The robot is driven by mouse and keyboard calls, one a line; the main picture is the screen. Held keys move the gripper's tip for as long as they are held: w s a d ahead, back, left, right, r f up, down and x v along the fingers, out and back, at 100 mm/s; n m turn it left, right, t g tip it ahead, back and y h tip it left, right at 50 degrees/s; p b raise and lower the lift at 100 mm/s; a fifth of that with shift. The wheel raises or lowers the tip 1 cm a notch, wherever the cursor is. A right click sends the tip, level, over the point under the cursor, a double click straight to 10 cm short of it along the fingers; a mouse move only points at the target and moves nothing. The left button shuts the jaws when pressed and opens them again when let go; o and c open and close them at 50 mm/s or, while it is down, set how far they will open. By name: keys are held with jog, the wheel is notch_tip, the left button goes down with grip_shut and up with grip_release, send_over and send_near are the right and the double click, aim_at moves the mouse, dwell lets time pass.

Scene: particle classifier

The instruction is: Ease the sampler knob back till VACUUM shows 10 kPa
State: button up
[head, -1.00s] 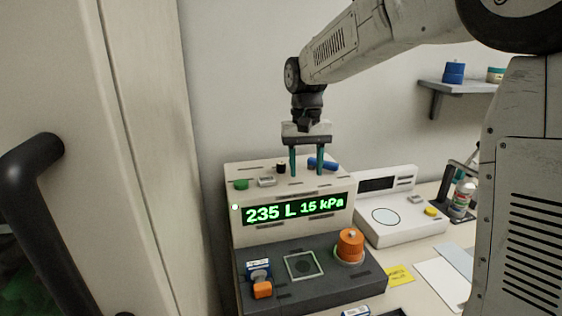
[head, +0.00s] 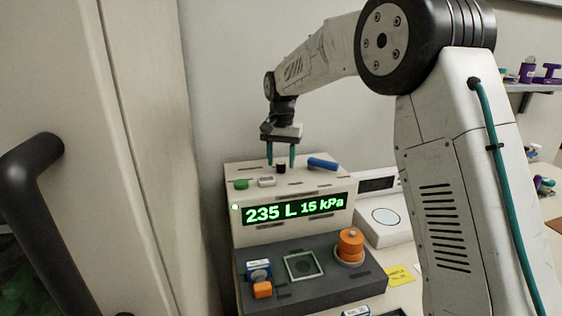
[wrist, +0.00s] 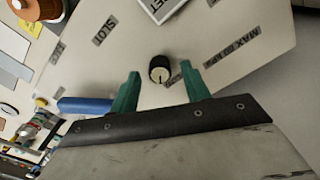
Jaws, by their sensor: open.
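The particle classifier (head: 310,280) stands with its green display (head: 294,209) reading 235 L and 15 kPa. A small black knob (head: 281,169) stands on its top panel; I take it as the sampler knob. In the wrist view the knob (wrist: 159,69) has a pale top with a dark pointer line, near a label that seems to read MAX 80 kPa. My gripper (head: 281,163) is open, pointing down, its green fingers on either side of the knob in the head view. In the wrist view the knob lies between and a little beyond the fingertips (wrist: 163,78), apparently untouched.
A blue cylinder (head: 322,164), a green button (head: 241,184) and a small grey part (head: 266,181) sit on the same top panel. A white instrument (head: 385,217) stands right.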

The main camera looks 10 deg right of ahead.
jog(key=shift+f, duration=0.5)
jog(key=c, duration=1)
jog(key=shift+n, duration=0.3)
jog(key=n, duration=0.9)
jog(key=shift+r, duration=0.1)
